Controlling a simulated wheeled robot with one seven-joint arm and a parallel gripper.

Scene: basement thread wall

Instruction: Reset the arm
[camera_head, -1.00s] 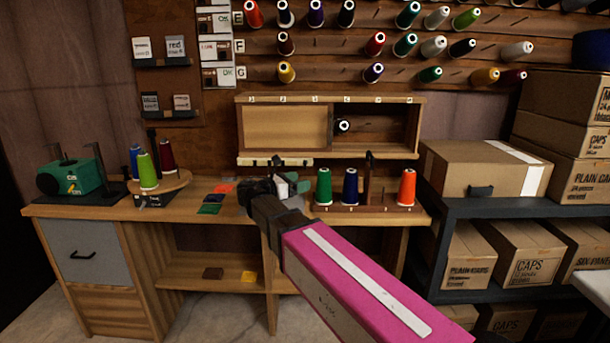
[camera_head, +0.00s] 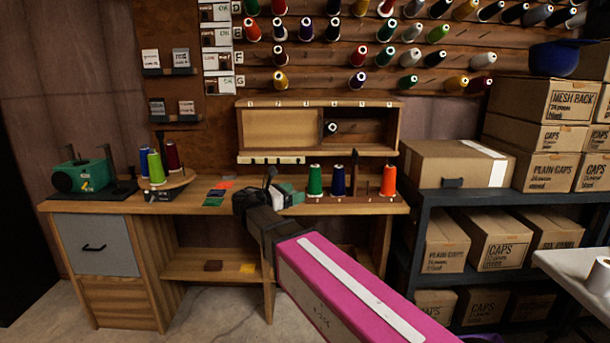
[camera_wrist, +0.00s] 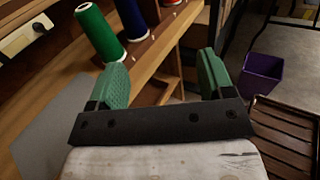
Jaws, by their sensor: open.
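My gripper (camera_wrist: 165,78) shows in the wrist view with its two green fingers spread apart and nothing between them. In the head view my gripper (camera_head: 275,192) is at the front of the wooden bench (camera_head: 120,203), left of a green spool (camera_head: 315,181); its fingers are partly hidden there by the dark wrist. My pink arm reaches up to it from the lower right. In the wrist view the green spool (camera_wrist: 99,32) stands beyond the left finger, apart from it.
A blue spool (camera_head: 337,181) and an orange spool (camera_head: 388,181) stand on the bench rack. A cubby (camera_head: 400,130) holds one black spool. A shelf of cartons (camera_head: 455,163) stands to the right. In the wrist view a purple bin (camera_wrist: 262,79) sits on the floor.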

